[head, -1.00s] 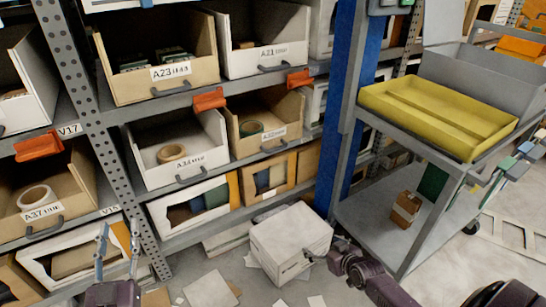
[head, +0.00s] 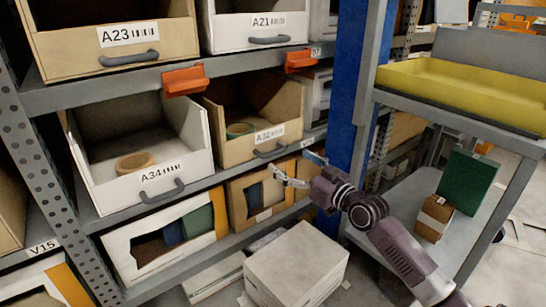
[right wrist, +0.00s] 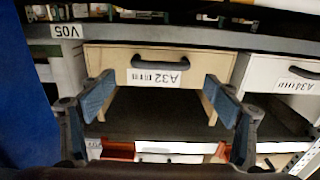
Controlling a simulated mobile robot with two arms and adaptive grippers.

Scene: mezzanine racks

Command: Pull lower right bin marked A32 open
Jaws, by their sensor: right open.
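The tan bin marked A32 (head: 236,152) sits on the middle shelf, right of bin A34, with its front near the shelf edge. A roll of tape lies in it. Its dark handle (head: 270,152) is below the label; in the right wrist view the bin front (right wrist: 205,62) shows upside down, with the handle (right wrist: 160,62) above the label. My right gripper (head: 296,169) is open and empty, just below and right of the handle. In the right wrist view its fingers (right wrist: 160,98) are spread on either side of the label, apart from the handle. My left gripper is out of view.
White bin A34 (head: 140,188) stands left of A32. Orange clips (head: 184,80) hang on the shelf edge above. A blue post (head: 353,80) and a cart with a yellow tray (head: 450,88) stand at right. A white box (head: 297,265) is on the floor below.

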